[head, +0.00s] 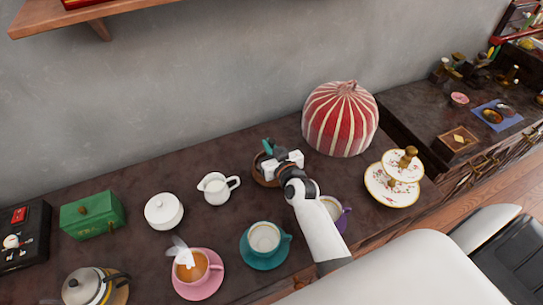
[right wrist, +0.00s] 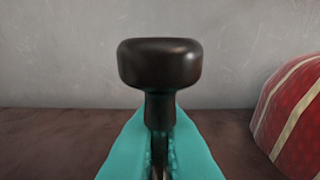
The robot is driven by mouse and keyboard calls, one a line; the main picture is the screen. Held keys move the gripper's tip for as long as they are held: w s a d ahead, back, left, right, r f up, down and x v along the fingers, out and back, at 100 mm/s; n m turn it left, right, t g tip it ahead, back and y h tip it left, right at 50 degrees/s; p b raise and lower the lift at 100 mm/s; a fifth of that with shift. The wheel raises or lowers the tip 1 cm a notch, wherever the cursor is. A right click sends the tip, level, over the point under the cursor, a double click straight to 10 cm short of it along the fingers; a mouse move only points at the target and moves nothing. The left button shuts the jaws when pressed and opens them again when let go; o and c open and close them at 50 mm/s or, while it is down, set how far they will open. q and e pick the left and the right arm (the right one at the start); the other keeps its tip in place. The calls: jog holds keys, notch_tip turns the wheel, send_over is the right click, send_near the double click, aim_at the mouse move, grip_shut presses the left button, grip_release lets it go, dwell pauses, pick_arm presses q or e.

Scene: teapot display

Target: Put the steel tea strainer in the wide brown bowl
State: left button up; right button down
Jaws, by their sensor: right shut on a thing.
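My right gripper (head: 269,149) is shut on a dark handle with a wide round knob (right wrist: 160,62). The knob stands up above the teal fingertips in the right wrist view. I cannot see a steel part on this handle, so I cannot tell for sure that it is the tea strainer. A brown round thing (head: 262,178), which looks like the wide brown bowl, sits on the counter directly below the gripper in the head view. The gripper hides much of it and its inside. I cannot tell whether the held thing touches it. My left gripper is not in view.
A red striped cosy (head: 340,120) stands close right of the gripper. A white jug (head: 216,188) is to the left. A teal cup (head: 264,237) and a purple cup (head: 343,212) stand in front. A tiered plate stand (head: 391,196) is at the right.

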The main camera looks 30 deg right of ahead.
notch_tip(320, 180, down, 4)
jog(key=shift+r+b, duration=0.2)
jog(key=shift+b, duration=0.15)
jog(key=shift+f, duration=0.25)
jog(key=c, duration=1.6)
grip_release()
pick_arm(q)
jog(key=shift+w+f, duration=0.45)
